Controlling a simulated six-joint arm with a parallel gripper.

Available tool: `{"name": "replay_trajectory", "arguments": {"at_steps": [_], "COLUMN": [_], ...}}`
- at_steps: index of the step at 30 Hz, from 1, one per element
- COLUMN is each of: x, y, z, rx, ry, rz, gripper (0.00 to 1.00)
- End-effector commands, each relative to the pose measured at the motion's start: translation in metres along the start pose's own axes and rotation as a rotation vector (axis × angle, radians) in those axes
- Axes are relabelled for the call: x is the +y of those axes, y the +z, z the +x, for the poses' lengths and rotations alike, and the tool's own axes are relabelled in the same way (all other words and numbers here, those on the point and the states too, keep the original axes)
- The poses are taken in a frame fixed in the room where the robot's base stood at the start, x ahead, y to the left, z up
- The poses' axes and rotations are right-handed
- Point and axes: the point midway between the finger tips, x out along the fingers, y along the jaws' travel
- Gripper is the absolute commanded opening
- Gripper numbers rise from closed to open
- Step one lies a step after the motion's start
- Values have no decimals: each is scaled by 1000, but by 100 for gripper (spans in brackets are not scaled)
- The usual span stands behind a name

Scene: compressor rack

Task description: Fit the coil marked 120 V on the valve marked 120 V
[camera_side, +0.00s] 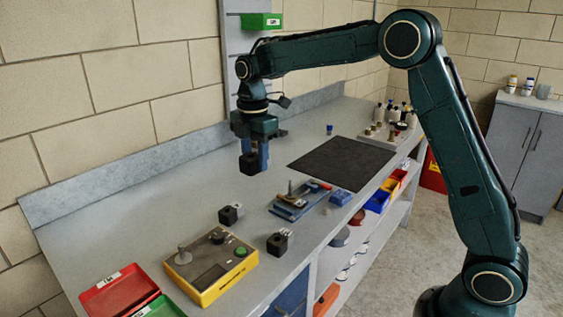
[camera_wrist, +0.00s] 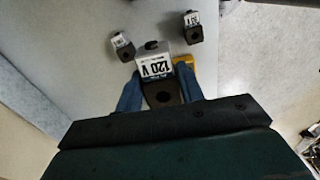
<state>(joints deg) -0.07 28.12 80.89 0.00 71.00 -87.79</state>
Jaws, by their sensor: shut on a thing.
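My gripper (camera_side: 256,156) hangs above the bench in the side view, its blue fingers shut on a black coil (camera_side: 249,164). In the wrist view the gripper (camera_wrist: 159,88) holds this coil by its sides. Its white label (camera_wrist: 155,67) reads 120 V, upside down in the picture. The coil's dark face with a round hole shows there. Two similar black coils (camera_side: 231,214) (camera_side: 281,242) stand on the bench, clear of the gripper; their labels are too small to read. A blue fixture (camera_side: 297,203) with an upright metal stem lies on the bench. I cannot make out a valve marking.
A yellow box (camera_side: 212,262) with a grey knob and green button stands at the front, beside red (camera_side: 117,291) and green trays. A black mat (camera_side: 343,163) lies further back, with small bottles (camera_side: 391,125) beyond it. Bench space below the gripper is clear.

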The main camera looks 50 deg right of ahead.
Motion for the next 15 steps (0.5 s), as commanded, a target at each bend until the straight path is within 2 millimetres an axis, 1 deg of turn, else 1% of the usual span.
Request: {"name": "replay_trajectory", "arguments": {"at_steps": [4,7,11,15], "x": [3,6,9,10], "y": [14,31,63,100], "z": [4,9,19,30], "rx": [0,0,0,0], "ry": [0,0,-1,0], "rz": [3,5,7,6], "gripper": [10,10,10,10]}}
